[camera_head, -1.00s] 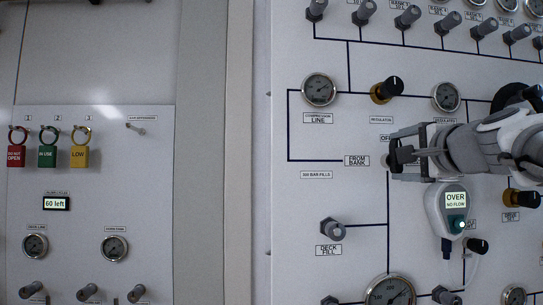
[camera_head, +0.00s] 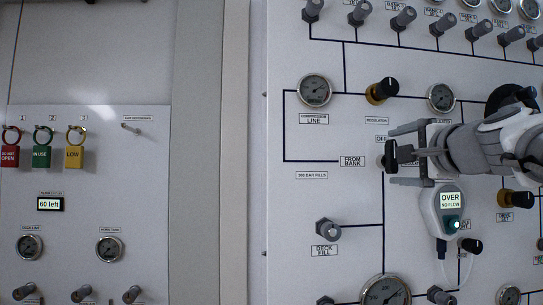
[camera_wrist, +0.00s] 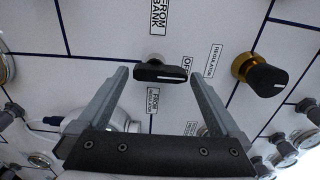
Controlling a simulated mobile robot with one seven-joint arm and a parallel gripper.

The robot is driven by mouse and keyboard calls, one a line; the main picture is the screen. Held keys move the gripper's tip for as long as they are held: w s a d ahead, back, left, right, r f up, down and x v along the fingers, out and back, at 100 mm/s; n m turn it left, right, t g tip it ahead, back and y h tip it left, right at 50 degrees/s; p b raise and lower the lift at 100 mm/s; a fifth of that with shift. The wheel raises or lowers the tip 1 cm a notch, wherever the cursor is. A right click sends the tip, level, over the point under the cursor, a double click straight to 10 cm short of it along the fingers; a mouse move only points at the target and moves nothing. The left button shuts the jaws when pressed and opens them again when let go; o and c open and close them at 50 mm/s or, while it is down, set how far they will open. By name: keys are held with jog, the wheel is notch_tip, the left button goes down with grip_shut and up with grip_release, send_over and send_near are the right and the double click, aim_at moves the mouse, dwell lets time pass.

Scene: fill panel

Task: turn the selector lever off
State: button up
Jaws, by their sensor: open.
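The selector lever (camera_wrist: 158,74) is a black bar with a white line, on a pale pivot on the panel. In the wrist view it lies crosswise between my open fingertips, apart from both.
A black knob with a brass base (camera_wrist: 262,75) is right of my fingers in the wrist view. A white handheld meter reading OVER, NO FLOW (camera_head: 450,208) hangs just below my gripper. Gauges, including the compressor line gauge (camera_head: 314,90), and several knobs surround the area.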

jog(key=s, duration=1.6)
jog(key=shift+s+d, duration=0.2)
jog(key=shift+d, duration=0.1)
jog(key=w+a+f+n+g+y+p, duration=0.1)
jog(key=a+f+n+g+p, duration=0.2)
jog(key=a+f, duration=0.4)
jog(key=w+a+f+n+g+y+p, duration=0.1)
jog(key=a+f+n+g, duration=0.3)
jog(key=f, duration=0.6)
jog(key=s+a+f+n+g+h+p, duration=0.1)
jog(key=s+f+n, duration=0.3)
jog(key=f, duration=0.5)
jog(key=s+a+f+n+g+h+p, duration=0.1)
jog(key=s+a+f+n+g, duration=0.2)
jog(key=f+n, duration=0.3)
notch_tip(320, 180, down, 3)
jog(key=shift+s+a+n+g+h, duration=0.3)
jog(key=shift+s+g, duration=0.4)
jog(key=shift+s, duration=0.05)
